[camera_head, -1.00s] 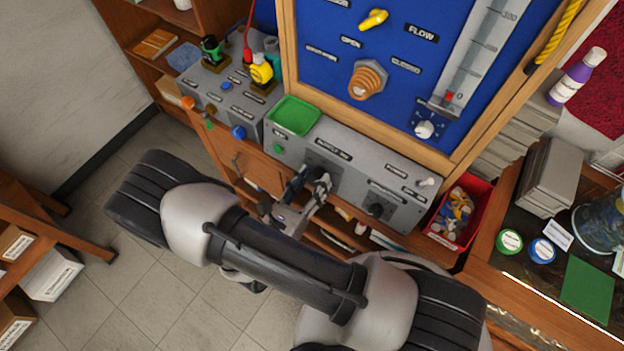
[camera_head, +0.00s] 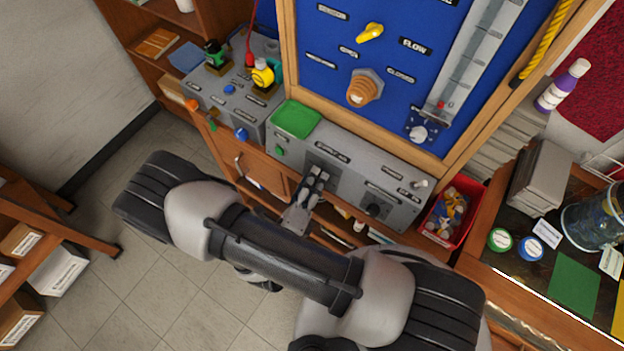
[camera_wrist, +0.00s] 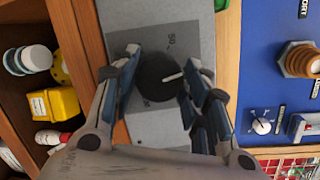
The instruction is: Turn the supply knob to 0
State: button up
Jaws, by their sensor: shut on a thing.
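The supply knob (camera_wrist: 158,77) is a round black knob with a white pointer line, on a grey plate on the front of the grey bench unit (camera_head: 355,163). In the wrist view the pointer aims right and slightly up, and a "50" mark shows beside the knob. My gripper (camera_wrist: 166,68) has one finger on each side of the knob and is shut on it. In the head view my gripper (camera_head: 314,180) is at the plate under the supply label, and its fingers hide the knob. The 0 mark cannot be made out.
A second black knob (camera_head: 375,210) and a small white switch (camera_head: 420,184) are on the same unit to the right. A green tray (camera_head: 296,118) lies on top. A red bin (camera_head: 455,215) stands at the right. The blue flow panel (camera_head: 395,60) rises behind.

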jog(key=n+g+p, duration=0.1)
jog(key=n+p, duration=0.1)
jog(key=n, duration=0.4)
jog(key=n+g+p, duration=0.1)
jog(key=n+p, duration=0.1)
jog(key=n, duration=0.5)
jog(key=n+g+p, duration=0.2)
jog(key=n, duration=0.4)
jog(key=shift+n+p, duration=0.3)
dwell(0.3)
jog(key=o, duration=1.1)
jog(key=shift+a, duration=0.1)
jog(key=v, duration=1.2)
jog(key=shift+w+a+f, duration=0.1)
